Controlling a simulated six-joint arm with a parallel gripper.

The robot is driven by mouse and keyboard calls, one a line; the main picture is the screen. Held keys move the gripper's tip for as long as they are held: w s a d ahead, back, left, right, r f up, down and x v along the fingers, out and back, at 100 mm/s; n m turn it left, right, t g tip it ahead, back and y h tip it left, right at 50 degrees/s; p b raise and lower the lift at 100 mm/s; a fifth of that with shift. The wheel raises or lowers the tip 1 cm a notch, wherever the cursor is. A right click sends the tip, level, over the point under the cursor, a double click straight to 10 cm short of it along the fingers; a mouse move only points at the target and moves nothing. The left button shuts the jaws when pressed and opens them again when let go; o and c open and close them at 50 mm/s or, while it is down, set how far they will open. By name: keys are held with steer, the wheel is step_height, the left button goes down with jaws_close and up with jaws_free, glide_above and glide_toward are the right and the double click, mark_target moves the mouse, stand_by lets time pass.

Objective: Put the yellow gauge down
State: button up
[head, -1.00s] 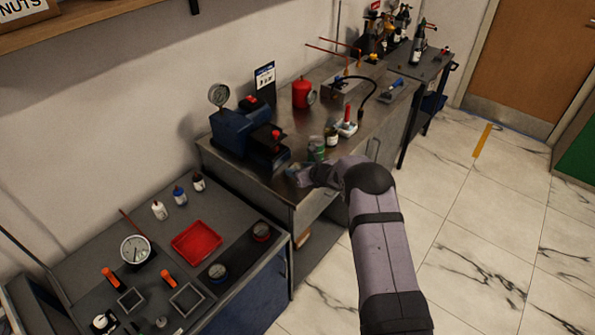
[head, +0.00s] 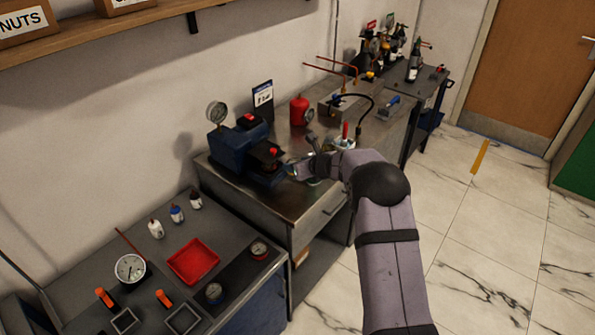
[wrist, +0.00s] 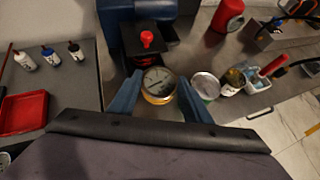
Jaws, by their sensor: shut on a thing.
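The yellow gauge (wrist: 159,80) has a round pale dial and a yellow rim, and its face is turned up to the wrist camera. My gripper (wrist: 156,88) is shut on it, with one blue finger on each side. In the head view my gripper (head: 292,168) is over the front of the metal bench (head: 300,205), beside the blue press-like device (head: 238,150). The gauge is mostly hidden there. I cannot tell whether its underside touches the bench.
A red-knobbed block (wrist: 147,40) is just behind the gauge. The left bench holds a red tray (head: 193,262) and two small gauges on a dark panel (head: 238,272).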

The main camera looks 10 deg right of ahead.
steer(key=shift+r+n+y, duration=0.1)
steer(key=shift+n+y, duration=0.2)
steer(key=shift+a+r+n+g+y, duration=0.2)
steer(key=shift+a+n+g+y, duration=0.2)
steer(key=shift+a+n+y, duration=0.15)
steer(key=s+a+f+n+g+y, duration=0.1)
steer(key=s+a+n, duration=0.1)
steer(key=s+a+f+n+g+y, duration=0.1)
steer(key=s+a+f, duration=0.1)
steer(key=s, duration=0.1)
steer(key=s+a+f+n+g+y, duration=0.1)
steer(key=s+a+f+n+g, duration=0.1)
steer(key=s, duration=0.1)
steer(key=shift+s+n+y, duration=0.15)
steer(key=shift+n+y, duration=0.2)
steer(key=s+a+f+n+g+y, duration=0.1)
steer(key=s+f+n+g, duration=0.1)
steer(key=s, duration=0.9)
steer(key=s+f+n+g, duration=0.1)
steer(key=s+f+n, duration=0.15)
steer(key=s, duration=0.75)
steer(key=s+d+m+t, duration=0.1)
steer(key=s+d+m, duration=0.15)
steer(key=s, duration=0.35)
steer(key=d+r+m+t+h, duration=0.1)
steer(key=d+r+m+t, duration=0.1)
steer(key=d, duration=0.8)
steer(key=shift+w+d+r+m+t+h, duration=0.3)
steer(key=shift+d+m+t, duration=0.05)
steer(key=shift+m+t, duration=0.15)
